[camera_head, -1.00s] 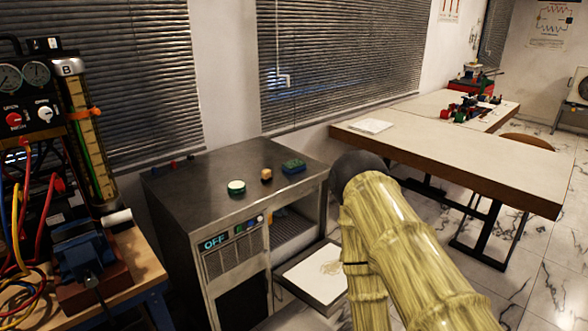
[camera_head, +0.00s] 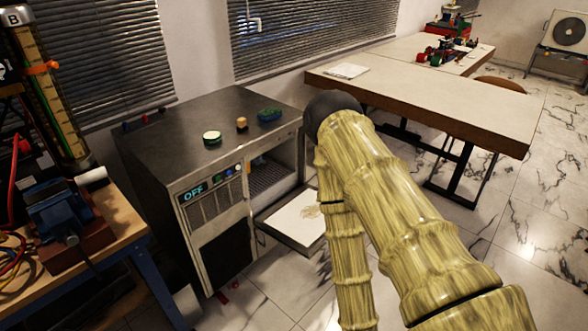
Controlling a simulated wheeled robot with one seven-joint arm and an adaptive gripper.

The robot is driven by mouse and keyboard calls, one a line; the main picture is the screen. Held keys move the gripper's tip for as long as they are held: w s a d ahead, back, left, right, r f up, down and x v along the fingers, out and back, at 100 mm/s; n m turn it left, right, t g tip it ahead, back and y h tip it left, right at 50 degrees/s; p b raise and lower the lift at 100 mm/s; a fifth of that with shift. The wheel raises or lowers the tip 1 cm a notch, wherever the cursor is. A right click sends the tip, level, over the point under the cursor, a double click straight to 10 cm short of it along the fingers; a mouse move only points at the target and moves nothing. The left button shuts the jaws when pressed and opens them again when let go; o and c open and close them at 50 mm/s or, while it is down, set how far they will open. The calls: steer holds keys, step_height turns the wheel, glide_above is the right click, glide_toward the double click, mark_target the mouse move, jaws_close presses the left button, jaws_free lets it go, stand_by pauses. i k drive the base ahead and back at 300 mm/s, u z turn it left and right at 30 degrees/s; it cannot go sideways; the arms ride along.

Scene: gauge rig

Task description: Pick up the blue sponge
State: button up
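A small block with a green top and bluish sides (camera_head: 269,114), which looks like the blue sponge, lies on the dark top of the metal cabinet (camera_head: 165,150), near its right end. My arm, in a yellow bamboo-like cover, rises from the lower right and ends at a dark rounded joint just right of the block, apart from it in the picture. My gripper does not show in this view, so I cannot tell its state.
A small tan block (camera_head: 241,124) and a round green-and-white item (camera_head: 212,138) sit left of the sponge. A workbench with a blue vise (camera_head: 62,215) stands at the left. A long pale table (camera_head: 430,95) stands at the right. A low open tray (camera_head: 297,220) juts out beside the cabinet.

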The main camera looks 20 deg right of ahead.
mark_target(267, 115)
steer(key=z, duration=0.5)
steer(key=k, duration=1.15)
steer(key=z, duration=1.15)
steer(key=i, duration=2.2)
steer(key=u, duration=0.85)
steer(key=i, duration=0.85)
steer(key=u, duration=0.9)
